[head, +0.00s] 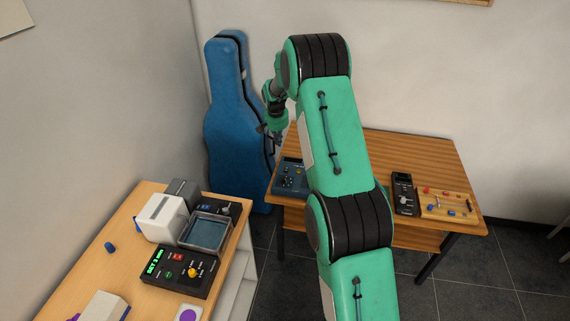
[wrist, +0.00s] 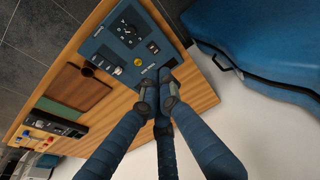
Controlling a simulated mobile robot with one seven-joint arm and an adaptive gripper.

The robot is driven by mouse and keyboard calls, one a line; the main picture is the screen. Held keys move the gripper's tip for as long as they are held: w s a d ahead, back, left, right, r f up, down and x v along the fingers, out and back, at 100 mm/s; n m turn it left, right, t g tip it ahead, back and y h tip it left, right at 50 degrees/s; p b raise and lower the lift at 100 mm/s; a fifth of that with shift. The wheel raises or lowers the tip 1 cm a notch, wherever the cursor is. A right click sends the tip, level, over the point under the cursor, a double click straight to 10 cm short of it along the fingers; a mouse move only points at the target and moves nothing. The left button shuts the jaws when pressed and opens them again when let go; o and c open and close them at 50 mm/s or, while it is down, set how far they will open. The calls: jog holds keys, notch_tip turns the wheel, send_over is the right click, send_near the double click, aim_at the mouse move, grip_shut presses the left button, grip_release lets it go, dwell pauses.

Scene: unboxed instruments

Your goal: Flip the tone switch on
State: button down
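A blue control box (wrist: 108,48) lies on the wooden table and fills the upper middle of the wrist view. Its face has a black dial (wrist: 128,31), a yellow button (wrist: 138,62), a small black rocker switch (wrist: 153,47) and a pale switch (wrist: 117,71). The labels are too small to read, so I cannot tell which is the tone switch. The box shows in the head view (head: 290,178), partly behind my arm. My gripper (wrist: 160,88) has its blue fingers drawn together, empty, over the box's near edge. Contact cannot be told. In the head view my gripper (head: 270,130) is small.
The blue instrument case (head: 228,125) stands against the wall close to my gripper. The wooden table (head: 400,148) also holds a black device (head: 404,193) and a board with coloured parts (head: 447,206). A nearer table (head: 112,245) holds several boxes and devices.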

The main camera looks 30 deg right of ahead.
jog(key=p, duration=0.2)
send_over(285, 169)
jog(key=s+a, duration=0.2)
notch_tip(285, 169, down, 6)
jog(key=shift+d+m, duration=0.15)
jog(key=shift+m, duration=0.25)
jog(key=shift+f, duration=0.25)
jog(key=x, duration=1.2)
jog(key=shift+s+a+f+p, duration=0.25)
jog(key=shift+s+a+p, duration=0.1)
jog(key=shift+s, duration=0.05)
jog(key=shift+s+f, duration=0.1)
jog(key=shift+f, duration=0.55)
jog(key=shift+a+f+b, duration=0.1)
jog(key=shift+f+b, duration=0.1)
jog(key=shift+b, duration=0.2)
jog(key=shift+s+a+f+b, duration=0.1)
jog(key=shift+f+b, duration=0.25)
jog(key=shift+b, duration=0.4)
jog(key=shift+r, duration=0.2)
